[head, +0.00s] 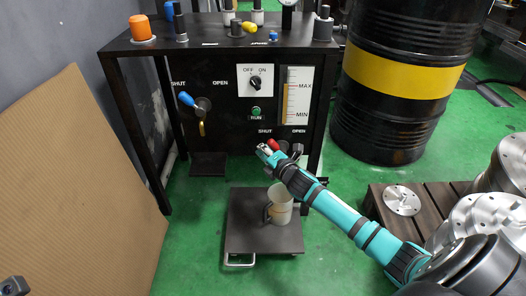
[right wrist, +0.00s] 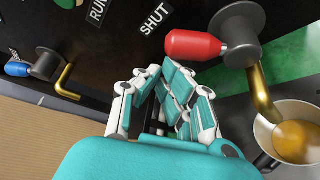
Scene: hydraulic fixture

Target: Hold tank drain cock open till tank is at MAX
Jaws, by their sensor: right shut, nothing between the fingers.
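The red-handled cock (head: 273,145) sits low on the right of the black panel; its red handle (right wrist: 195,45) points toward SHUT. My right gripper (head: 265,150) is shut and empty beside this handle. In the right wrist view its fingers (right wrist: 168,90) lie just below and left of the handle; I cannot tell if they touch it. The brass spout (right wrist: 262,92) hangs over a mug (head: 280,204) holding amber liquid (right wrist: 299,140). The gauge (head: 297,94) has a yellow column whose top is about level with MAX.
A blue-handled cock (head: 187,99) with a brass spout is at the panel's left, its handle toward SHUT. The mug stands on a dark platform (head: 245,240). A black drum (head: 400,120) stands right, a brown board (head: 80,190) left. Green floor is free around the platform.

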